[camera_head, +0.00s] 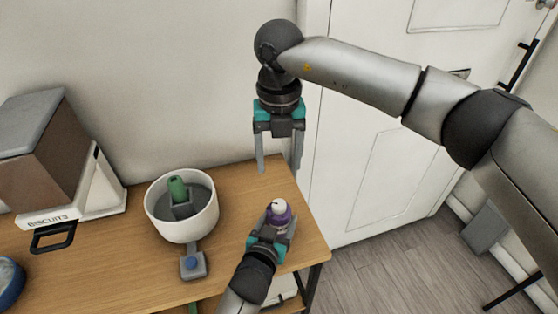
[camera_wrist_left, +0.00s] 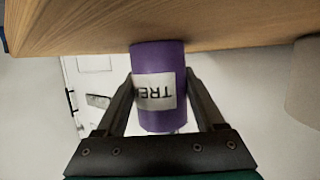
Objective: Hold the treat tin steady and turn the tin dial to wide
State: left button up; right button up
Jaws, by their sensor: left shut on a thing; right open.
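The treat tin (camera_head: 277,212) is a small purple cylinder with a white top, standing upright near the right end of the wooden table. In the left wrist view the purple tin (camera_wrist_left: 158,62) shows a white label with part of the word "TREAT", upside down. My left gripper (camera_head: 270,228) is shut on the tin, with one finger on each side of it. A small dark mark shows on the white top; I cannot read the dial's setting. My right gripper (camera_head: 279,165) is open and empty, pointing down above the tin, apart from it.
A white bowl (camera_head: 160,222) holding a green-topped grey piece stands left of the tin. A biscuit box (camera_head: 75,204) stands far left. The table (camera_head: 240,187) is bare behind the tin.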

pick_arm(q)
jog(key=shift+f, duration=0.1)
jog(key=o, duration=1.5)
